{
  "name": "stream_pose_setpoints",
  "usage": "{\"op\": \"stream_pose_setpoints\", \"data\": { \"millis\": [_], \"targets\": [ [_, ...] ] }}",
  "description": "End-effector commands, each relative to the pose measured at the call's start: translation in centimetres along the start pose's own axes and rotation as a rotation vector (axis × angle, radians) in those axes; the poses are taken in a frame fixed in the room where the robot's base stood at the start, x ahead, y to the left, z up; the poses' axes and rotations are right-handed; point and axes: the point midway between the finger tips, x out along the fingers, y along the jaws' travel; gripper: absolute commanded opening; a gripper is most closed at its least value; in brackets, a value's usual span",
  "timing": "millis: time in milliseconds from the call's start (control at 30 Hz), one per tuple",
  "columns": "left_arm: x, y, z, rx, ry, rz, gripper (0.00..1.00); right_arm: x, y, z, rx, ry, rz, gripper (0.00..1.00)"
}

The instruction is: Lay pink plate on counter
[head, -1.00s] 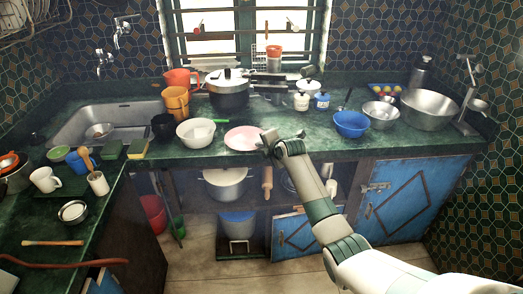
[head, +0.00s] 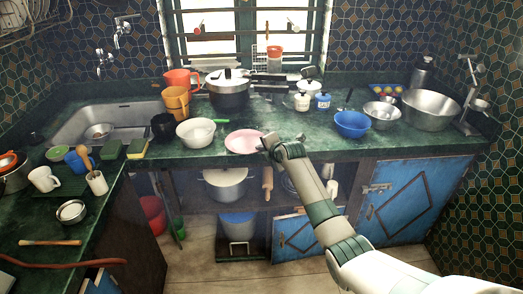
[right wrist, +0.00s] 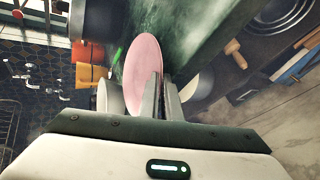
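The pink plate (head: 244,141) is at the front edge of the green counter (head: 300,140), in the middle of the head view. It is nearly flat; I cannot tell if it rests fully on the counter. My right gripper (head: 267,143) is at the plate's right rim. In the right wrist view the pink plate (right wrist: 143,50) runs in between the two fingers of the gripper (right wrist: 162,85), one finger over its face and one behind it. The gripper looks shut on the rim. My left gripper is not in view.
A white bowl (head: 195,132) stands just left of the plate, with a green-handled item behind. A blue bowl (head: 351,124) is to the right. A pot (head: 228,95) and small jars (head: 302,101) stand behind. The counter between plate and blue bowl is free.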

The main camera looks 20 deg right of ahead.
Motion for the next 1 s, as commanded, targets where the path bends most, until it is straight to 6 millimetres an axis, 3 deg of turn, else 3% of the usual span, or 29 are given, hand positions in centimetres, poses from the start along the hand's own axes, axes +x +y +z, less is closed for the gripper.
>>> {"op": "stream_pose_setpoints", "data": {
  "millis": [100,200,667,1000],
  "targets": [
    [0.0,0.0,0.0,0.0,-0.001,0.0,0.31,0.0,0.1,0.0,0.0,-0.001,0.002,0.0],
    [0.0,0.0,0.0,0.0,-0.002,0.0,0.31,0.0,0.1,0.0,0.0,0.0,0.001,0.26],
    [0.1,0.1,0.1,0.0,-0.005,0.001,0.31,-0.1,-0.3,0.0,-0.001,0.0,-0.006,0.26],
    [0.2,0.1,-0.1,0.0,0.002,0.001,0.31,-2.4,-0.1,0.1,-0.003,-0.001,0.0,0.26]
  ]
}}
